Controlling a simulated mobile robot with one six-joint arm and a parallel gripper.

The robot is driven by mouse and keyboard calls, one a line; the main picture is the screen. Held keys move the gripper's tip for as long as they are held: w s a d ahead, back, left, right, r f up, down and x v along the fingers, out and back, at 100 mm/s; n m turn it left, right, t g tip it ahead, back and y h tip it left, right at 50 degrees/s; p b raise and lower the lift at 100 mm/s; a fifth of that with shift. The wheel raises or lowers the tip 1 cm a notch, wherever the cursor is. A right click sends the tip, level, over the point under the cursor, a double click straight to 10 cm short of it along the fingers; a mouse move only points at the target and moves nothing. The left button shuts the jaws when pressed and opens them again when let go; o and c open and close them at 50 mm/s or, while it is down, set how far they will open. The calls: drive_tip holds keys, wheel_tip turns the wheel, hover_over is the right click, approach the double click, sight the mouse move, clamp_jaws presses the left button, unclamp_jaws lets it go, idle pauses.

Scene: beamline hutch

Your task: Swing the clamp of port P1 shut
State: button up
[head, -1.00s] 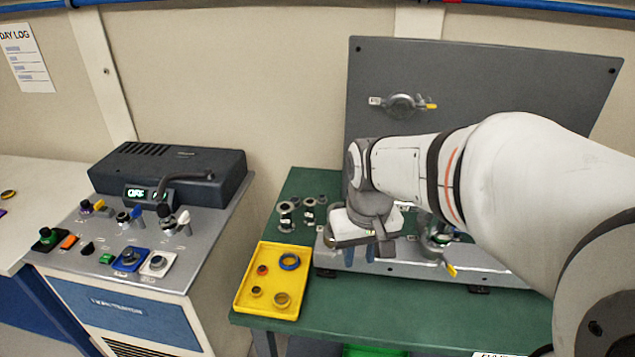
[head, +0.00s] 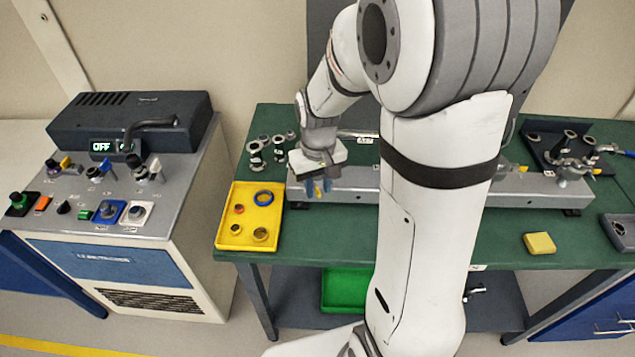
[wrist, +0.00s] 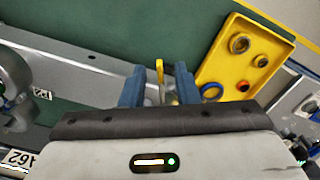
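My gripper (head: 319,187) points down over the left end of the long grey manifold (head: 350,189). In the wrist view its two blue fingers (wrist: 158,90) are apart. A yellow clamp lever (wrist: 160,72) stands in the gap between them; I see a gap on either side of it. A bit of metal shows below the lever, but my gripper's body hides the rest of the clamp and port. No P1 label is visible. A P2 label (wrist: 42,95) lies on the manifold beside a metal fitting (wrist: 12,85) at the left of the wrist view.
A yellow tray (head: 228,226) with several rings lies left of the manifold, with small fittings (head: 256,152) behind it. My arm covers the manifold's middle. A yellow block (head: 539,243) and a dark tray (head: 620,230) are at right. A control cabinet (head: 120,245) stands at far left.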

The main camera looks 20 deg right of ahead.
clamp_jaws()
idle(0.3)
idle(0.4)
